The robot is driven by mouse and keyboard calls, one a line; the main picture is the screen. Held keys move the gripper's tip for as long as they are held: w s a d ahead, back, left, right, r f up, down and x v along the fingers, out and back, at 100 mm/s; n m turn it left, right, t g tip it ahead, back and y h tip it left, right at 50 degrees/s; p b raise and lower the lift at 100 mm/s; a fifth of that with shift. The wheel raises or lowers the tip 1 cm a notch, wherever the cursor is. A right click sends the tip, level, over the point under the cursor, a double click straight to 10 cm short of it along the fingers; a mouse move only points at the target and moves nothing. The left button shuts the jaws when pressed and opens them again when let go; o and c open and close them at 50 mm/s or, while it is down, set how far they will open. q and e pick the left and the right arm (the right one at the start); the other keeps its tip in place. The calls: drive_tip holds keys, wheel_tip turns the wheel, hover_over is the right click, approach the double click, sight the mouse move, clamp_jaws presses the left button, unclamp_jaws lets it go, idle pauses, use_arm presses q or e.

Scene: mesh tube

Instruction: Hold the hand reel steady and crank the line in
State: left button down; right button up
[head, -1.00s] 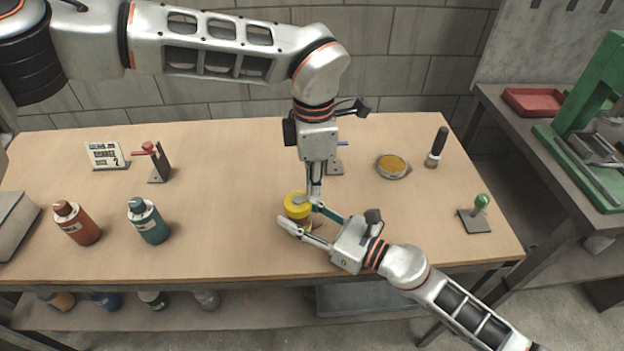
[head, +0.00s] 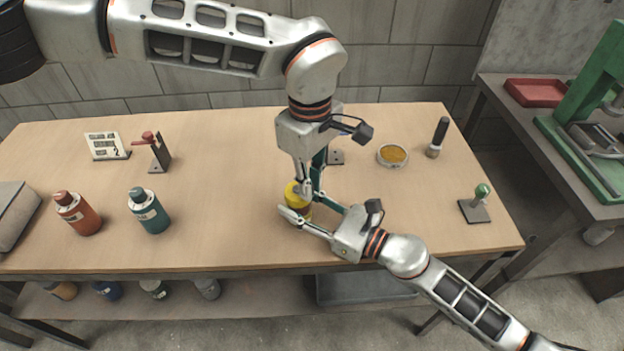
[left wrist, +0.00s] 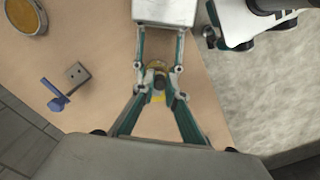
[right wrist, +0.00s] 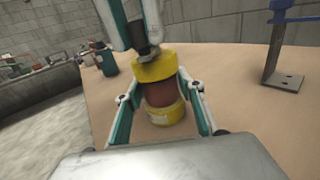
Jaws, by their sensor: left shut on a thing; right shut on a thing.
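The hand reel (head: 293,191) stands upright near the table's front edge, with yellow flanges. In the right wrist view the reel (right wrist: 161,94) shows a red-brown wound core between the flanges. My right gripper (head: 304,212) is shut around the reel from the front right, one finger on each side. My left gripper (head: 306,194) points down from above and is shut at the top of the reel, where the crank is. The crank knob is mostly hidden between its fingers. In the left wrist view a bit of yellow reel (left wrist: 158,99) shows below the left fingertips (left wrist: 158,84).
Red (head: 78,214) and teal (head: 149,212) bottles stand at left, with a card (head: 104,146) and red-topped stand (head: 155,150) behind. A yellow-filled dish (head: 393,156), a black-handled tool (head: 437,138) and a green-knobbed stand (head: 477,203) are at right. The table middle-left is clear.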

use_arm(q)
drive_tip(key=shift+a+m, duration=0.15)
drive_tip(key=shift+m, duration=0.35)
drive_tip(key=c, duration=2)
unclamp_jaws()
drive_tip(key=shift+r, duration=0.1)
wheel_tip(320, 180, up, 12)
drive_tip(key=shift+f, duration=0.1)
use_arm(e)
drive_tip(key=o, duration=1.3)
